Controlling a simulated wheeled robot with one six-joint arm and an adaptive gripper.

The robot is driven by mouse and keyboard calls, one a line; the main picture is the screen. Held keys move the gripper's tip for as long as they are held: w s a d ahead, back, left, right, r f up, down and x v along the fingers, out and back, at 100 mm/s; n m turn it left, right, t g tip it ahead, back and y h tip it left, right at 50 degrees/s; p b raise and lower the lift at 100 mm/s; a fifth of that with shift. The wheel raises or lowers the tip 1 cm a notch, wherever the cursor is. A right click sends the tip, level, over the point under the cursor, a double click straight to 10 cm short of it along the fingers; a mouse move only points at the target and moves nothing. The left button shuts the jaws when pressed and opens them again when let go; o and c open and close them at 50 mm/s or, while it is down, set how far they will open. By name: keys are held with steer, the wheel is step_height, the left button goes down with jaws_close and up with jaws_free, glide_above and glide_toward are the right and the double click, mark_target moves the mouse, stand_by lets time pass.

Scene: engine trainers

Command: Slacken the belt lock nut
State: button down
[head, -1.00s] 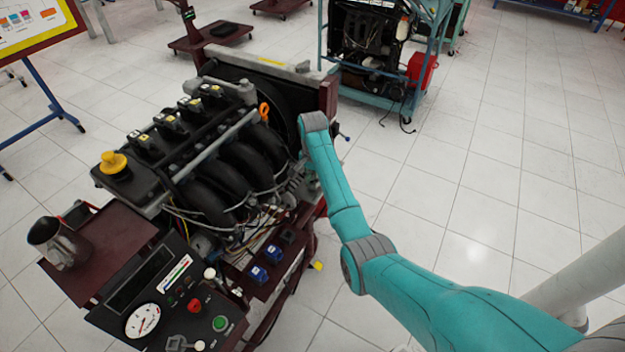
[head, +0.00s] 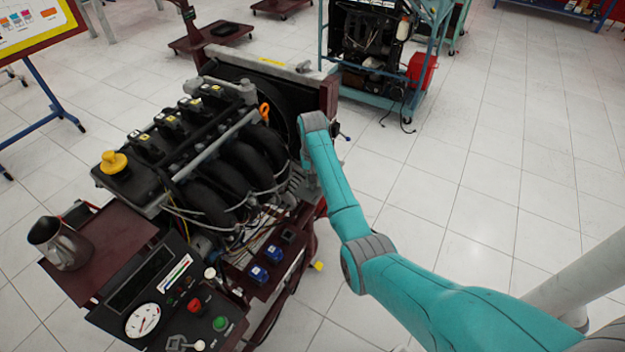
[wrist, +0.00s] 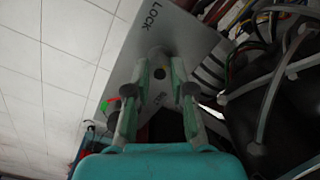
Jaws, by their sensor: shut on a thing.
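The belt lock nut (wrist: 158,73) is a small dark round shape in front of a grey plate (wrist: 128,50) marked "LOCK" in the wrist view. My gripper (wrist: 160,65) has its two green-grey fingers on either side of the nut, shut on it. The fingers partly cover it, so its exact contact and turn are hard to see. In the head view my arm reaches to the right side of the engine (head: 215,150), near the radiator end. The fingers and the nut cannot be made out there.
Dark hoses and cables (wrist: 265,75) crowd the right of my gripper in the wrist view. A control panel (head: 165,300) with a gauge is at the front of the trainer. A metal jug (head: 60,243) stands on its tray.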

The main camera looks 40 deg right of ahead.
steer(key=n, duration=0.5)
steer(key=shift+a+n, duration=0.1)
steer(key=shift+n, duration=0.2)
stand_by(0.5)
steer(key=c, duration=1)
jaws_free()
step_height(320, 180, up, 8)
steer(key=shift+f, duration=0.25)
